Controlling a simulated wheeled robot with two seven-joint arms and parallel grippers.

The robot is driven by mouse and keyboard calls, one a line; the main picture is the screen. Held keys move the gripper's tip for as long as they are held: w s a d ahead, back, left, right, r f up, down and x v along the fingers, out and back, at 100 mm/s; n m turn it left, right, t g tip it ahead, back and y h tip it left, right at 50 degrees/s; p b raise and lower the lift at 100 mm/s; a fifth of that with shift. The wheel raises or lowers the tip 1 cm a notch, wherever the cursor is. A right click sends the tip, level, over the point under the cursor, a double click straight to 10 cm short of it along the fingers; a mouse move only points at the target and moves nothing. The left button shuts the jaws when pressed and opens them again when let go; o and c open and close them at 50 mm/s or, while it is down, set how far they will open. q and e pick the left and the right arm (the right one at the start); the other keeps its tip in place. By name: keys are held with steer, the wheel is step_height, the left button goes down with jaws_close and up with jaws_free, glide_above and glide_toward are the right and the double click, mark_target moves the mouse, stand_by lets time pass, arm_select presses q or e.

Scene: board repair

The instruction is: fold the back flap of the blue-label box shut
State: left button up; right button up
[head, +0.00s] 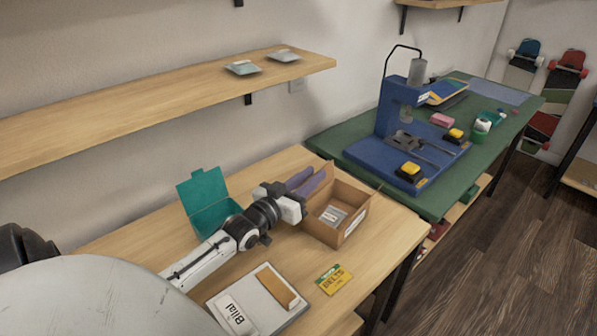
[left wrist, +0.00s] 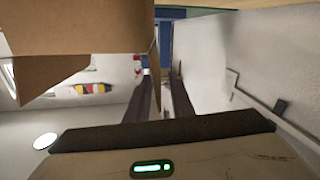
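The open cardboard box (head: 322,232) stands near the right end of the wooden table, with a pale label (head: 355,222) on its right face. Several small pale items lie inside it. My left gripper (head: 312,178) is at the box's back left, its fingers slanting up at the back edge. In the left wrist view the box cardboard (left wrist: 85,25) fills the upper left, and a narrow flap edge hangs close to the left fingertip. The gripper (left wrist: 163,85) has a gap between its fingers and looks empty. Contact with the flap cannot be told. My right gripper is not in view.
An open teal box (head: 205,190) stands behind my left arm. A clipboard (head: 262,318) and a yellow belts card (head: 334,279) lie in front. A green bench (head: 350,145) with a blue press (head: 395,105) adjoins at the right. A wooden shelf (head: 150,97) runs along the wall.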

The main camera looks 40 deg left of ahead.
arm_select(q)
steer(key=s, duration=0.7)
steer(key=shift+s+d, duration=0.25)
steer(key=shift+d, duration=0.05)
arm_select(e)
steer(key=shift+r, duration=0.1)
arm_select(q)
steer(key=w+b, duration=0.2)
steer(key=b, duration=0.2)
steer(key=w+f+b, duration=0.1)
steer(key=w+b, duration=0.2)
steer(key=b, duration=0.2)
steer(key=w+b, duration=0.3)
steer(key=b, duration=0.1)
steer(key=shift+w+a+f+b, duration=0.15)
steer(key=shift+w+a+b, duration=0.1)
steer(key=shift+b, duration=0.1)
steer(key=shift+w, duration=0.8)
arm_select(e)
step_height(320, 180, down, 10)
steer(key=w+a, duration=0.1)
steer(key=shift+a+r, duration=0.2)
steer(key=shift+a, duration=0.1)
arm_select(q)
jaws_close()
